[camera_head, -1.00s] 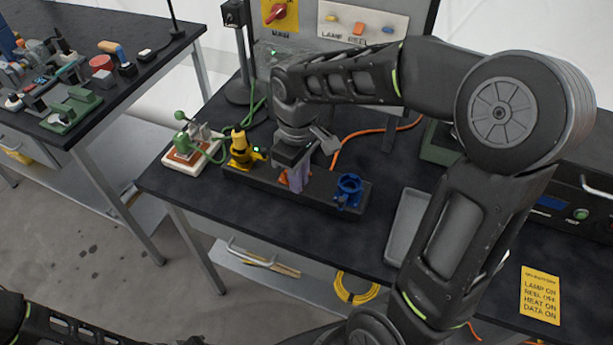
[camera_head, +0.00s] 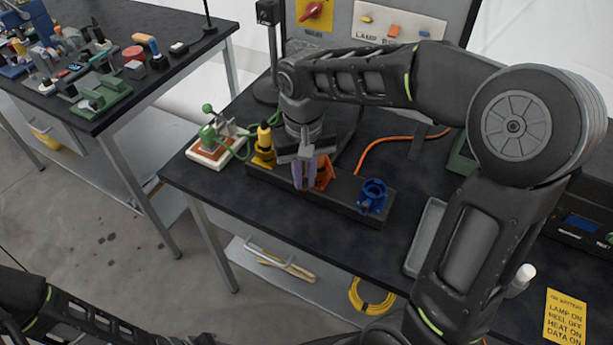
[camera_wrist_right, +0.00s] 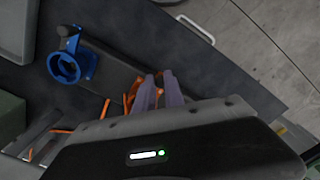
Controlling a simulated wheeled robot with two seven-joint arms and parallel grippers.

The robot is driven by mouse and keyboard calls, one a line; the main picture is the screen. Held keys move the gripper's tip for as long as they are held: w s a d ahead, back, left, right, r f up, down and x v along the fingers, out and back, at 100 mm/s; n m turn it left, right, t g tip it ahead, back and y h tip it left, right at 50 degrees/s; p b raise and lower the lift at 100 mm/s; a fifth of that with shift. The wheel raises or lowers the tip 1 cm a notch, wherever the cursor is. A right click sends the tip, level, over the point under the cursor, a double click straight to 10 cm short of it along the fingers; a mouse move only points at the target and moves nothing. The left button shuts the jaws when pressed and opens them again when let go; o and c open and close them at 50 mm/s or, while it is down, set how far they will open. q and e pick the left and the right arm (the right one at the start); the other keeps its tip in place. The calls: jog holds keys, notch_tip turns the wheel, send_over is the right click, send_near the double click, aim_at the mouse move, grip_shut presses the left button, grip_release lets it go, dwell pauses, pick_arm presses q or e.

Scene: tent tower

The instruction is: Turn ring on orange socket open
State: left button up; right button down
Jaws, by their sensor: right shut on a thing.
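The orange socket (camera_head: 325,172) stands in the middle of a dark block (camera_head: 342,196), between a yellow socket (camera_head: 264,146) and a blue socket (camera_head: 373,196). My right gripper (camera_head: 304,178) points down at the orange socket and covers part of it. Its fingers (camera_wrist_right: 158,95) are shut on the ring of the orange socket (camera_wrist_right: 131,93) in the right wrist view, where only some orange edges show. How far the ring is turned is hidden. The blue socket (camera_wrist_right: 72,62) has an open round mouth. My left gripper is out of view.
A green connector on a white-edged board (camera_head: 215,150) stands left of the block, with a green cable to the yellow socket. An orange cable (camera_head: 395,136) runs behind. A grey tray (camera_head: 424,240) lies right, and a yellow note (camera_head: 566,318) at front right.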

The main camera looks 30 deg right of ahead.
dwell(0.3)
jog(key=c, duration=1.4)
grip_release()
jog(key=shift+c, duration=0.2)
notch_tip(320, 180, up, 8)
jog(key=shift+f, duration=0.1)
